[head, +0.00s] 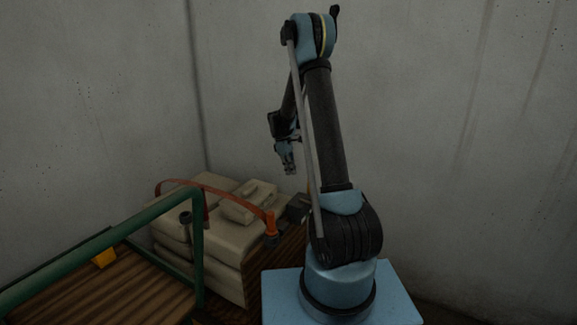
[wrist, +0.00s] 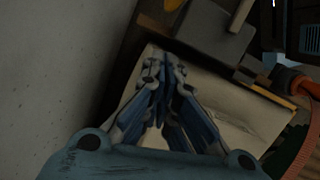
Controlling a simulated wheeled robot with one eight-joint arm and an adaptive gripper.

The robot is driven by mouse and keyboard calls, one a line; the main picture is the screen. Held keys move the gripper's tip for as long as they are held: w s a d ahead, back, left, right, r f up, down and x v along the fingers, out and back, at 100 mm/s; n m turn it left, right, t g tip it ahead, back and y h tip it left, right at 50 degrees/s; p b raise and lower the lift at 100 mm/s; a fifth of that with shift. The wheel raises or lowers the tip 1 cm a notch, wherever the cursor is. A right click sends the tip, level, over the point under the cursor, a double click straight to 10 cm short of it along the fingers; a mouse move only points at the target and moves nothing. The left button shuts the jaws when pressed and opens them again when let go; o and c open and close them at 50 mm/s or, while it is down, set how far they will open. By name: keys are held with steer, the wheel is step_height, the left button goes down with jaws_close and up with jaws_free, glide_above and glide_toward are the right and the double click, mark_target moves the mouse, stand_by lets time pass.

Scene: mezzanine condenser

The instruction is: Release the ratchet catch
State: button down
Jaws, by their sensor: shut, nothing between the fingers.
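An orange handle (head: 271,222) with a dark end stands at the right end of a red-orange strap (head: 225,189); this looks like the ratchet, but I cannot make out its catch. The strap runs over a stack of beige sacks (head: 218,232). My gripper (head: 289,171) hangs above and slightly right of the handle, apart from it. In the wrist view my gripper's fingertips (wrist: 163,62) are together and empty, over a beige surface. An orange part (wrist: 294,82), probably the handle, shows at the right edge, with a ribbed orange band (wrist: 298,155) below it.
A dark block (head: 297,207) sits right of the handle. Grey walls (head: 460,130) close in behind. The air around my gripper looks clear.

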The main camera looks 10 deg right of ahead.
mark_target(309, 187)
steer(key=s+d+f, duration=0.2)
steer(key=d+f, duration=0.2)
steer(key=shift+d, duration=0.25)
steer(key=shift+s+a, duration=0.1)
stand_by(0.3)
